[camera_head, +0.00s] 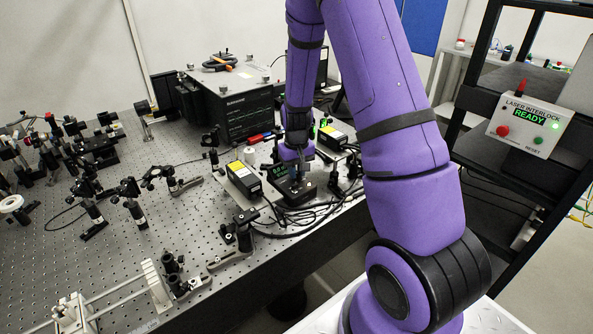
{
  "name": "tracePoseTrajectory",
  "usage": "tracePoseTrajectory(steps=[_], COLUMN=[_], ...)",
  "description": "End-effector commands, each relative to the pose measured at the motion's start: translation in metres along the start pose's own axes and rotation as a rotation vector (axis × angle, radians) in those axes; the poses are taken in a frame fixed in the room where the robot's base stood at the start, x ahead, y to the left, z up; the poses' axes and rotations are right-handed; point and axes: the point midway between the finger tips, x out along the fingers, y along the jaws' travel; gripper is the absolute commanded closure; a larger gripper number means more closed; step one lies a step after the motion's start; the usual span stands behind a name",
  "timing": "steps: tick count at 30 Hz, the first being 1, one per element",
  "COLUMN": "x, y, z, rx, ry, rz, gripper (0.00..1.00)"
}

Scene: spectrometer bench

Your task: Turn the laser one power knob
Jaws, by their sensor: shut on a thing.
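My purple arm reaches down over the optical bench, and my gripper (296,178) is at a small black control box (300,195) near the bench's right edge. The gripper is shut on a small knob on top of this box. The jaws hide most of the knob, and its setting cannot be read. A green display (280,170) shows just left of the gripper. A black laser unit with a yellow label (243,180) stands left of the box, and a similar unit (333,138) stands behind it to the right. I cannot read which one is laser one.
Black cables (300,222) loop in front of the control box. A large black instrument (235,108) stands behind. Optic mounts (130,203) fill the bench's left side. A laser interlock panel (529,124) reading READY, with a green light, is on the rack at right.

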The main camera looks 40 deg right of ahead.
Motion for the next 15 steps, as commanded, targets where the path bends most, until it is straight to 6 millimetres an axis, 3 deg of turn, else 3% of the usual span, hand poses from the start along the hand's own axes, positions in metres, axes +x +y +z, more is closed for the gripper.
tracePoseTrajectory(steps=[15], x=[-0.0004], y=[-0.0001], z=[-0.0005], rx=[0.339], ry=[0.001], rz=[0.001], gripper=[1.0])
